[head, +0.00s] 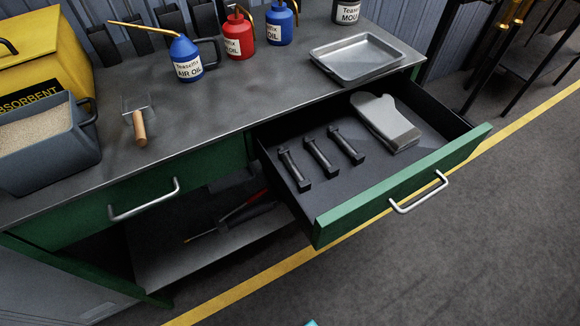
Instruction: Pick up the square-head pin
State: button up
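Three dark metal pins lie side by side in the open drawer (316,213): a left pin (294,168), a middle pin (320,157) and a right pin (346,145). Each has a blocky, square-looking end toward the drawer front and a narrower shaft behind it. They look much alike, and at this size I cannot tell which one is the square-head pin. My gripper is not in view. Only a small teal tip shows at the bottom edge, and I cannot tell what it is.
Grey gloves (385,122) lie in the drawer, right of the pins. The green drawer front with its handle (419,192) sticks out over open floor.

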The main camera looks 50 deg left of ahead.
aim_at(303, 185)
jog(key=k, duration=0.45)
jog(key=u, duration=0.6)
jog(key=i, duration=0.6)
jog(key=z, duration=1.45)
jog(key=i, duration=0.45)
jog(key=u, duration=2.5)
